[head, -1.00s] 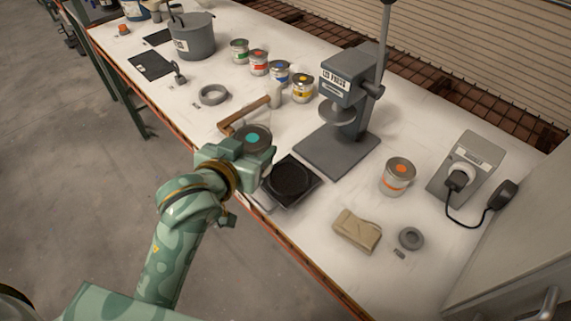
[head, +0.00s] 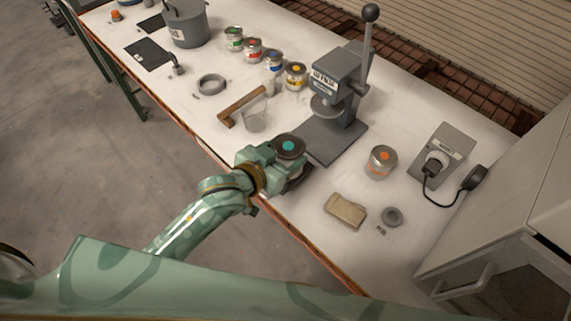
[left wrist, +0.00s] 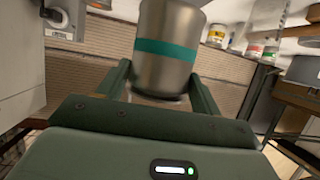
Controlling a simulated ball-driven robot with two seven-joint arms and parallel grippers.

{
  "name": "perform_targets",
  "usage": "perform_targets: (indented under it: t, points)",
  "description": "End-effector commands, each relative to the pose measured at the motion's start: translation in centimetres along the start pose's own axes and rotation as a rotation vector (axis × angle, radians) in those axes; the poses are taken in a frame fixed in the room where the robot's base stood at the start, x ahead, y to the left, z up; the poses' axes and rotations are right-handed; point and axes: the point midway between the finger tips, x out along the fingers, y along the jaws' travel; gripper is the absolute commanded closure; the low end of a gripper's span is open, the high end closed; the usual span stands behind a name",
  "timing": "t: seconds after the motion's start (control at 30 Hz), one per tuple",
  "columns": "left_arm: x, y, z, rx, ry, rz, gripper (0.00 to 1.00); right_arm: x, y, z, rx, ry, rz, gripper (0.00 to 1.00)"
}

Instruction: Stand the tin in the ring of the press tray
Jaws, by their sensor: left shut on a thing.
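The tin is a metal can with a teal band, held upright between the two fingers in the left wrist view (left wrist: 167,52). In the head view its dark lid with a teal dot (head: 289,147) shows at the end of my left gripper (head: 281,152). My left gripper is shut on it, over the front part of the bench. I cannot tell the gap between tin and tray. My right gripper is not in view.
The grey press (head: 337,90) stands just behind, with a tall lever.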

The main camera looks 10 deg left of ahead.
Motion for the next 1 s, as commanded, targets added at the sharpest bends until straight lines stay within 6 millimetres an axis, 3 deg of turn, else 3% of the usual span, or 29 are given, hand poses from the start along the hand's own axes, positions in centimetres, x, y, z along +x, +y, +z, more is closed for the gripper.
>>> perform_targets:
  t: [0.1,0.4,0.63,0.83,1.0]
  points:
    - [2.1,-1.7,0.5,0.002,0.001,-0.002,0.64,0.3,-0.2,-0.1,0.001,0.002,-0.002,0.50]
    - [6.0,-4.0,3.5,0.001,0.001,-0.001,0.64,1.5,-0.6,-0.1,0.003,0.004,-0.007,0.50]
    - [7.3,-4.8,4.4,0.001,0.002,-0.001,0.64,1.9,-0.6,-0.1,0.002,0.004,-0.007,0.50]
    - [8.3,-4.7,6.8,0.000,0.001,0.000,0.64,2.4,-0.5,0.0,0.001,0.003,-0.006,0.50]
    - [8.4,-4.7,7.1,0.001,0.003,0.001,0.64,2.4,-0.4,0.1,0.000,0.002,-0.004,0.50]
